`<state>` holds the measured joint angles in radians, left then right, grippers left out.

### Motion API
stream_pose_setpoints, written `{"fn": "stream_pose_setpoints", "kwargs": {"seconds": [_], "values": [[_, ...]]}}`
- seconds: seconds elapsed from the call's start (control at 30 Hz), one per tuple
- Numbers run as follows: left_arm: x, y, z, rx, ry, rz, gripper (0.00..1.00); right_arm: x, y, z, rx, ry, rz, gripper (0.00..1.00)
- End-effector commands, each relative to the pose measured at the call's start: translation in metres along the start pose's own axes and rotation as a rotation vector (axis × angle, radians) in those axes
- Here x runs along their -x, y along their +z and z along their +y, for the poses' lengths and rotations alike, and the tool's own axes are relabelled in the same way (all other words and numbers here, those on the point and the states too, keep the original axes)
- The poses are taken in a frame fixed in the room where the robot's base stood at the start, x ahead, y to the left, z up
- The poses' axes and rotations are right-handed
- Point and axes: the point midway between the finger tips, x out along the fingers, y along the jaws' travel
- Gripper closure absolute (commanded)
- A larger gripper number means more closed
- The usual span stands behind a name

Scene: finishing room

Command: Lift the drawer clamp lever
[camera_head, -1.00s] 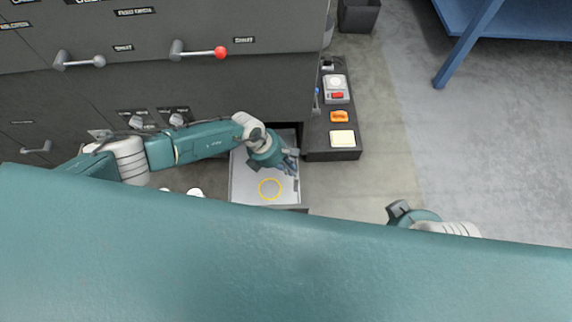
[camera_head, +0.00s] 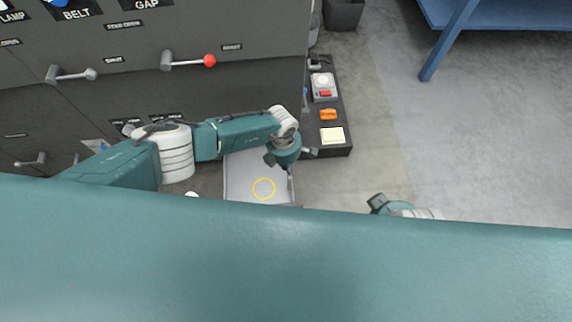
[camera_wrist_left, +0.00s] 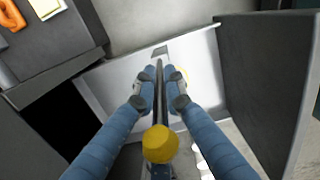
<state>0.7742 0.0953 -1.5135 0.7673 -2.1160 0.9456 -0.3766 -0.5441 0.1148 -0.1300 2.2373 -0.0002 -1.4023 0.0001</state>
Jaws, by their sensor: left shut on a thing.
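The clamp lever shows in the left wrist view as a dark bar with a yellow knob (camera_wrist_left: 160,145) at its near end. My left gripper (camera_wrist_left: 159,88) has its two blue fingers on either side of the bar and is shut on it. In the head view my left gripper (camera_head: 285,168) is over the right side of the open drawer (camera_head: 238,180), and its wrist hides the lever. The drawer has a pale floor with a yellow ring (camera_head: 263,189). My right gripper (camera_head: 378,203) shows only in part, to the right over the floor.
A dark cabinet (camera_head: 220,85) with a red-knobbed lever (camera_head: 209,61) stands behind the drawer. A dark ledge (camera_head: 335,85) beside it holds a scale (camera_head: 323,86), an orange item (camera_head: 328,114) and a pale pad (camera_head: 332,135).

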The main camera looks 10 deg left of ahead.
Motion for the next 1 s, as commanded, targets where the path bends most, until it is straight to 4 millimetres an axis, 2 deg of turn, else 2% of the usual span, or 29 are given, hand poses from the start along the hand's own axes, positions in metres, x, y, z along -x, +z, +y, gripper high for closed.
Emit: {"fn": "stream_pose_setpoints", "kwargs": {"seconds": [0.4, 0.43, 0.5, 0.83, 1.0], "values": [[0.000, 0.004, -0.002, -0.003, -0.001, -0.001, 1.00, -0.001, 0.000, 0.000, 0.000, 0.000, -0.001, 0.60], [0.000, 0.004, -0.002, -0.004, -0.001, -0.001, 0.84, -0.001, 0.000, 0.000, 0.000, 0.000, -0.001, 0.60], [0.000, 0.004, -0.002, -0.003, -0.001, -0.001, 0.70, -0.001, 0.001, 0.000, 0.000, 0.000, -0.001, 0.60], [0.001, 0.002, -0.001, -0.002, 0.000, 0.003, 0.70, 0.000, -0.002, -0.001, 0.001, -0.002, 0.002, 0.60], [0.014, 0.003, 0.001, -0.004, 0.002, 0.000, 0.70, 0.000, -0.001, -0.001, 0.001, -0.001, 0.001, 0.60]]}}
